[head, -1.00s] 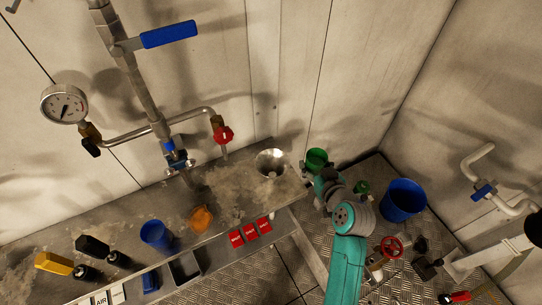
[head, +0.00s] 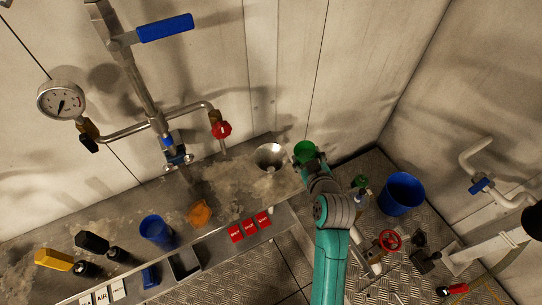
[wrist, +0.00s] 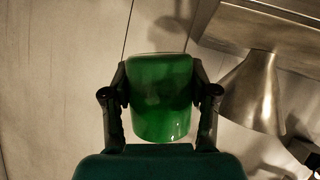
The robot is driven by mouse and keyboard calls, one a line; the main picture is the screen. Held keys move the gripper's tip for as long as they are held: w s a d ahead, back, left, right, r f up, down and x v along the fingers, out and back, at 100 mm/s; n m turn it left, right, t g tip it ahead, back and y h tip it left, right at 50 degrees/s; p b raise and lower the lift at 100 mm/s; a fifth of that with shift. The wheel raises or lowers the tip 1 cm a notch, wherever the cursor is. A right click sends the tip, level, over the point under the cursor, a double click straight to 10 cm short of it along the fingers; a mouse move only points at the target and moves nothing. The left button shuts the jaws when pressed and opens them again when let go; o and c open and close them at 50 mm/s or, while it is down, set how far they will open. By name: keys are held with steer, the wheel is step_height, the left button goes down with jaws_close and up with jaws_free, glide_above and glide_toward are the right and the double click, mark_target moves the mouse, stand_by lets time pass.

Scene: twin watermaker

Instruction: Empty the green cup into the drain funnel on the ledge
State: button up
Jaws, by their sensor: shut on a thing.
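The green cup (head: 305,149) is held at the end of my arm, just right of the drain funnel in the head view. My gripper (wrist: 160,95) is shut on the cup, with one black finger on each side of it in the wrist view; the cup (wrist: 161,112) also shows there. The cup's contents cannot be seen. The silver drain funnel (head: 269,157) sits at the right end of the ledge (head: 235,185). In the wrist view the funnel (wrist: 250,92) is to the right of the cup and apart from it.
A blue cup (head: 156,231), an orange object (head: 199,213) and red labels (head: 249,227) are on or along the ledge. A pipe with a red-handled valve (head: 221,130) is left of the funnel. A blue bucket (head: 401,193) stands on the floor at right.

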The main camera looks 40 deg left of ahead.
mark_target(299, 145)
steer(key=shift+s+a+r, duration=0.1)
steer(key=shift+s+a, duration=0.05)
steer(key=shift+n+t+h, duration=0.5)
steer(key=shift+n, duration=0.3)
steer(key=r, duration=0.3)
steer(key=a+r, duration=0.1)
steer(key=r, duration=0.1)
steer(key=shift+s+r, duration=0.35)
steer(key=shift+s, duration=0.05)
steer(key=shift+s+a+r+n+t, duration=0.15)
steer(key=shift+s+a+r+n, duration=0.1)
steer(key=shift+r, duration=0.2)
steer(key=shift+s+a+r+n+t, duration=0.15)
steer(key=shift+r+n, duration=0.1)
steer(key=shift+r, duration=0.15)
steer(key=shift+f+n+t+h, duration=0.3)
steer(key=shift+n+h, duration=0.1)
steer(key=shift+h, duration=0.1)
steer(key=shift+f+n+t+h, duration=0.3)
steer(key=shift+f+n+t, duration=0.1)
steer(key=shift+n, duration=0.3)
steer(key=shift+r+n+t+p, duration=0.3)
steer(key=shift+r+n+t, duration=0.1)
steer(key=shift+n, duration=0.2)
steer(key=shift+s+a+f+n+t+h, duration=0.1)
steer(key=shift+f+n+t+h, duration=0.25)
steer(key=shift+n+h, duration=0.2)
steer(key=shift+s+a+r+n+t, duration=0.4)
steer(key=shift+s+a+n, duration=0.1)
steer(key=shift+n, duration=0.15)
